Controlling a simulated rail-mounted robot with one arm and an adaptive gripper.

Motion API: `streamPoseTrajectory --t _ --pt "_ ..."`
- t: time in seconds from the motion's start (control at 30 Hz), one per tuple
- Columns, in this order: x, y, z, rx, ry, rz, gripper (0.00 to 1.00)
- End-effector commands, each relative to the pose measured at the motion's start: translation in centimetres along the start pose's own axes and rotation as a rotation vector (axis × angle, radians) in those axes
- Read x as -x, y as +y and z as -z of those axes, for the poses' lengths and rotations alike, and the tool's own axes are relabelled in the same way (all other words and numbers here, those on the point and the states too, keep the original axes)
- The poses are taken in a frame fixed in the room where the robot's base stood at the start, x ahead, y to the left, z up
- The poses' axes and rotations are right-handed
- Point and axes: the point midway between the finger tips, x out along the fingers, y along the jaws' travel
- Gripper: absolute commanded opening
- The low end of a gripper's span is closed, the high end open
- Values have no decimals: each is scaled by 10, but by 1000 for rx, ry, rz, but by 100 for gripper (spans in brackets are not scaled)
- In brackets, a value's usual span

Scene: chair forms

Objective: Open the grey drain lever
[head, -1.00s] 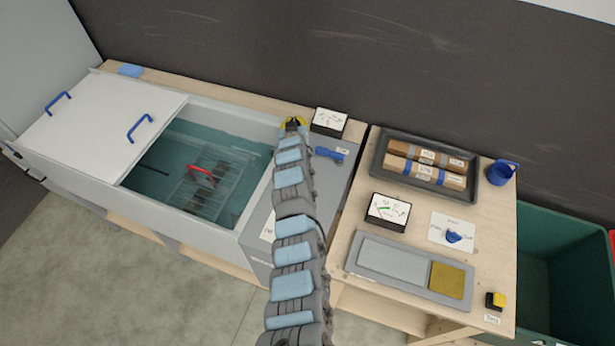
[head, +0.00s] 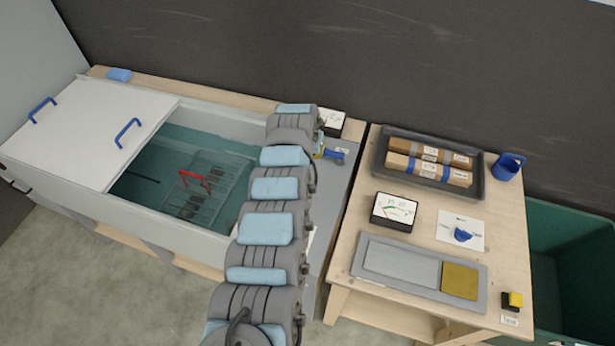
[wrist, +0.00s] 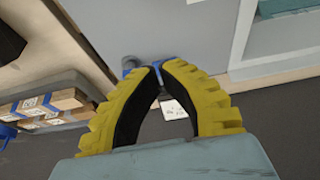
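My gripper (wrist: 163,72) has yellow ribbed fingers with black inner faces. In the wrist view its tips lean close together, with a narrow gap. A blue handle-like part (wrist: 178,63) shows at the tips; I cannot tell whether it is between or behind them. My arm hides most of the gripper there. I cannot make out a grey lever for certain.
The tank (head: 240,115) holds water and a basket with a red handle (head: 194,181); a white lid (head: 85,125) covers its left part. To the right, a wooden table (head: 345,275) carries a dark tray (head: 378,160), a gauge (head: 395,210) and a blue cup (head: 508,166).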

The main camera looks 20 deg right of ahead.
Motion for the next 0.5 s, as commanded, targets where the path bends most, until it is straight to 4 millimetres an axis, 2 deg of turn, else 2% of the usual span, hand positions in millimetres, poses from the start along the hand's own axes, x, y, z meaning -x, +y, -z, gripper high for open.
streamPoseTrajectory --t 0.13,0.5 --pt "1 2 -8 -15 -38 -1 0" --pt "1 2 -8 -16 -40 -1 0"
